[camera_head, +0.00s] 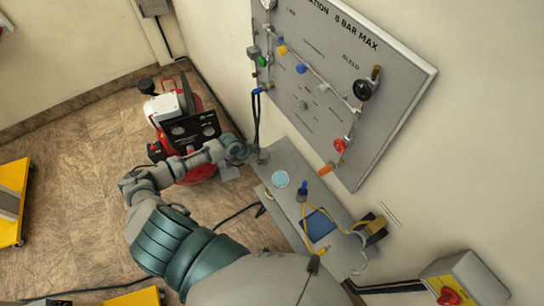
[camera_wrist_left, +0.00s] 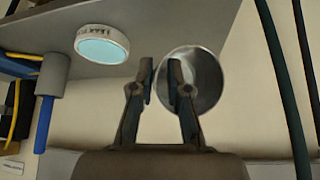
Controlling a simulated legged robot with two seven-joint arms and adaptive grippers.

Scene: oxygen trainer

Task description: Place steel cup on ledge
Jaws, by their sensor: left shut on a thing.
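The steel cup (camera_wrist_left: 208,82) is round and shiny, and its open mouth shows in the wrist view. My left gripper (camera_wrist_left: 161,78) is shut on the cup's wall, with one finger overlapping the mouth and the other outside the rim. In the head view my left gripper (camera_head: 254,156) is at the far left end of the grey ledge (camera_head: 270,168), and the cup is small and hard to make out there. The ledge also shows in the wrist view (camera_wrist_left: 150,50). I cannot tell whether the cup touches the ledge. My right gripper is not in view.
A round light-blue-topped thing (camera_head: 280,179) lies on the ledge near the gripper. A blue pad (camera_head: 319,225) and a yellow cable lie further right. A grey valve panel (camera_head: 335,85) hangs above. A red machine (camera_head: 185,130) stands on the floor left.

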